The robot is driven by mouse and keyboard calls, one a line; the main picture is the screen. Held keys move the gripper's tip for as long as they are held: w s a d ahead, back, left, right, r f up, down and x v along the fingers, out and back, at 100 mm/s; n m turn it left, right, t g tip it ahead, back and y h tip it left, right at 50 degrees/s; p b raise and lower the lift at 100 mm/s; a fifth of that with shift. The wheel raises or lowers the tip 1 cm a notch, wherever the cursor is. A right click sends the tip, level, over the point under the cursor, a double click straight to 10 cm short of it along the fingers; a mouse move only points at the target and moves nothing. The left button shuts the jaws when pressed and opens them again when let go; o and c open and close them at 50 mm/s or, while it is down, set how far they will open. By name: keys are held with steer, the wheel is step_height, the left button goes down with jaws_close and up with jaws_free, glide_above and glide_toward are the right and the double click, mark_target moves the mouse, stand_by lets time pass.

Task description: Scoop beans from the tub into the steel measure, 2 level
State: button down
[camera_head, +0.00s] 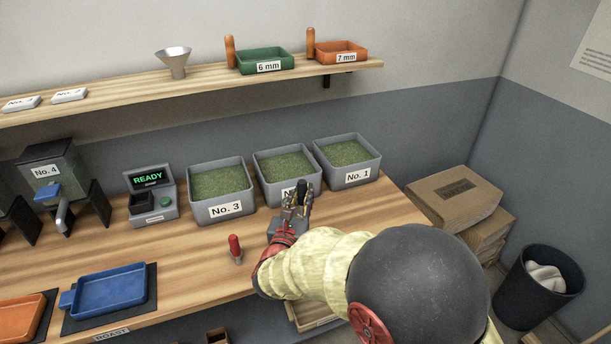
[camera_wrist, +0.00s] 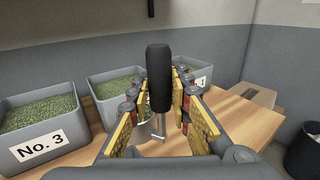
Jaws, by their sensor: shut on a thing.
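My gripper (camera_head: 297,200) is shut on a black upright handle (camera_wrist: 159,80), which stands between the yellow finger pads in the wrist view. A shiny metal part (camera_wrist: 146,132) shows low behind the fingers; whether it belongs to the handled tool or is a separate steel measure, I cannot tell. Three grey tubs of green beans stand at the back of the bench: No. 3 (camera_head: 221,209), a middle one (camera_head: 262,186) with its label mostly hidden by my gripper, and No. 1 (camera_head: 357,176). My gripper is in front of the middle tub.
A small red-handled tool (camera_head: 235,248) stands on the bench left of my arm. A READY display unit (camera_head: 152,195) is left of tub No. 3. A blue tray (camera_head: 110,290) lies front left. The shelf above holds a steel funnel (camera_head: 174,62). Cartons (camera_head: 454,197) stand right.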

steer(key=shift+w+a+r, duration=0.15)
steer(key=shift+r, duration=0.1)
steer(key=shift+f, duration=0.1)
steer(key=shift+a+f+n, duration=0.5)
steer(key=shift+f+n, duration=0.1)
steer(key=shift+n, duration=0.1)
steer(key=a+f+n, duration=0.1)
steer(key=n, duration=0.1)
steer(key=a+f+n+t, duration=0.1)
steer(key=shift+f+n+t, duration=0.15)
steer(key=shift+n+t, duration=0.15)
steer(key=shift+n, duration=0.1)
steer(key=a+f+n+t+y+p, duration=0.1)
steer(key=a+f+n+y+p, duration=0.2)
steer(key=n, duration=0.9)
steer(key=a+f+n+t+y+p, duration=0.1)
steer(key=a+f+n+y+p, duration=0.2)
steer(key=n, duration=0.9)
steer(key=shift+a+f+y, duration=0.9)
steer(key=shift+a+y, duration=0.6)
steer(key=shift+a, duration=0.45)
